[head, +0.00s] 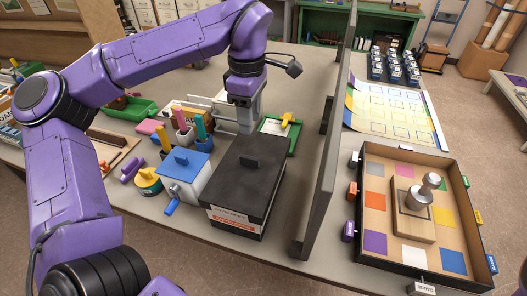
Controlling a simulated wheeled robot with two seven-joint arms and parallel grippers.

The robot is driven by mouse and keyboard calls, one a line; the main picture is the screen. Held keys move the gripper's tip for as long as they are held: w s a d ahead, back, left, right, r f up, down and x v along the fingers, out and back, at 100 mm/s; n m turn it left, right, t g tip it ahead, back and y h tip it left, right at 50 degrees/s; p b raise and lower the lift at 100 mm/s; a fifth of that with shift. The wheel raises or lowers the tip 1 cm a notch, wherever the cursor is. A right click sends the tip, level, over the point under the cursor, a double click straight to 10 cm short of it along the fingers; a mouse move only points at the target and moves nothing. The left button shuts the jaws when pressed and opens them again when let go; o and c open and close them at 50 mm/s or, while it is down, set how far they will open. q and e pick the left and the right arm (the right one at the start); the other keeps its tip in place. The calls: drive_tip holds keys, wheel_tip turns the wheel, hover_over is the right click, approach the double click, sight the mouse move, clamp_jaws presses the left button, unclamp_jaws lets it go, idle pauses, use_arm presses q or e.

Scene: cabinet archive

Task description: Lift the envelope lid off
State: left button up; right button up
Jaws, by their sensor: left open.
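A long black box (225,216) with labels on its front end stands on the table, just left of the upright divider. My left gripper (240,112) hangs down behind the lid, at the far left of the box. It is open, and its fingertips are hard to separate from the grey items behind. The gripper appears apart from the handle. My right gripper is out of view.
A blue-and-white box with a crank (184,177) stands close left of the black box. Pen cups (184,133) are behind it. A grey divider (321,165) rises on the right. Beyond it lies a tray with coloured squares (375,241). A green tray (291,127) is behind the lid.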

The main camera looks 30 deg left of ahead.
sight(249, 158)
use_arm(q)
drive_tip(key=f, duration=0.1)
drive_tip(key=s+f, duration=0.2)
drive_tip(key=shift+f, duration=0.4)
drive_tip(key=shift+s+f+p, duration=0.25)
drive_tip(key=shift+f+p, duration=0.05)
drive_tip(key=f, duration=0.1)
drive_tip(key=f+p, duration=0.1)
drive_tip(key=f, duration=0.1)
drive_tip(key=w+f, duration=0.1)
drive_tip(key=shift+d+f, duration=0.25)
drive_tip(key=shift+f, duration=0.45)
drive_tip(key=shift+s+a, duration=0.1)
drive_tip(key=shift+s, duration=0.2)
drive_tip(key=shift+w, duration=0.1)
clamp_jaws()
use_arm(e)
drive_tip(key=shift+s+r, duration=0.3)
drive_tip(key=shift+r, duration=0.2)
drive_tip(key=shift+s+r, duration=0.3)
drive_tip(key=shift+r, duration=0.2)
